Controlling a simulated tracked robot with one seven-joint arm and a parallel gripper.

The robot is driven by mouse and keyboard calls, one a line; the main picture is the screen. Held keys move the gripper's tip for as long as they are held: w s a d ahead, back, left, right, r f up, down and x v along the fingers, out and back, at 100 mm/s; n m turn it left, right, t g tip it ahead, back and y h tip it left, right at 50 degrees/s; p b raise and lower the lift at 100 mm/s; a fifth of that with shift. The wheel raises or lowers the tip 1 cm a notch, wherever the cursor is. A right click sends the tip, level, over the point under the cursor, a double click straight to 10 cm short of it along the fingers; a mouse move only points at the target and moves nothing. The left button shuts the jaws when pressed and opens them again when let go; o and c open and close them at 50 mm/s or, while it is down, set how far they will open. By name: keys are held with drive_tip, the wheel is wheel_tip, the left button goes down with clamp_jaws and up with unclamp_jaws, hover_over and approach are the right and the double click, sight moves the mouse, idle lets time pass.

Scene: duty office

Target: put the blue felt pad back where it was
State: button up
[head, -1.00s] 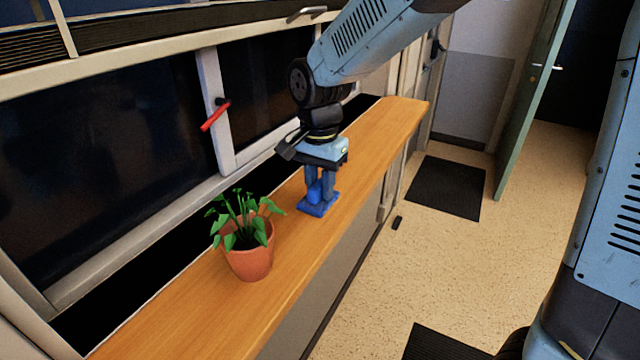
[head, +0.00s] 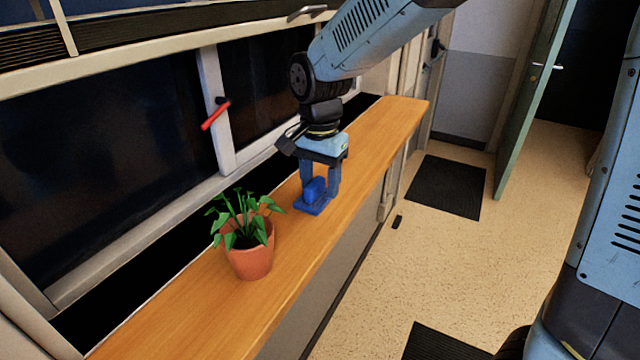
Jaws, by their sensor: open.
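The blue felt pad (head: 315,208) lies on the wooden sill (head: 375,150), just behind and right of the potted plant. It has a flat base with a rounded raised blue part on top. My gripper (head: 320,190) points straight down over it. Its two blue fingers are spread, one on each side of the raised part, with a gap visible on the right. The fingertips are low, close to the flat base; whether they touch it I cannot tell. The fingers hide part of the pad.
A green plant in a terracotta pot (head: 250,262) stands on the sill close to the pad. The window frame with a red handle (head: 214,116) is to the left. Dark mats (head: 446,187) lie on the floor.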

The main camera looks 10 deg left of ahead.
sight(320, 182)
wheel_tip(320, 182, up, 11)
drive_tip(key=shift+r, duration=0.15)
drive_tip(key=s+d+r+n+t+y, duration=0.1)
drive_tip(key=d, duration=0.8)
drive_tip(key=s+d+r+n+t, duration=0.1)
drive_tip(key=d+r, duration=0.1)
drive_tip(key=d, duration=0.6)
drive_tip(key=s+d+f+n+t+h, duration=0.1)
drive_tip(key=s+d+f+n+t, duration=0.1)
drive_tip(key=s+d, duration=0.7)
drive_tip(key=d+t, duration=0.1)
drive_tip(key=d, duration=0.3)
drive_tip(key=shift+s+d+f+t, duration=0.15)
drive_tip(key=shift+s+t, duration=0.05)
drive_tip(key=shift+t, duration=0.1)
drive_tip(key=shift+c, duration=0.3)
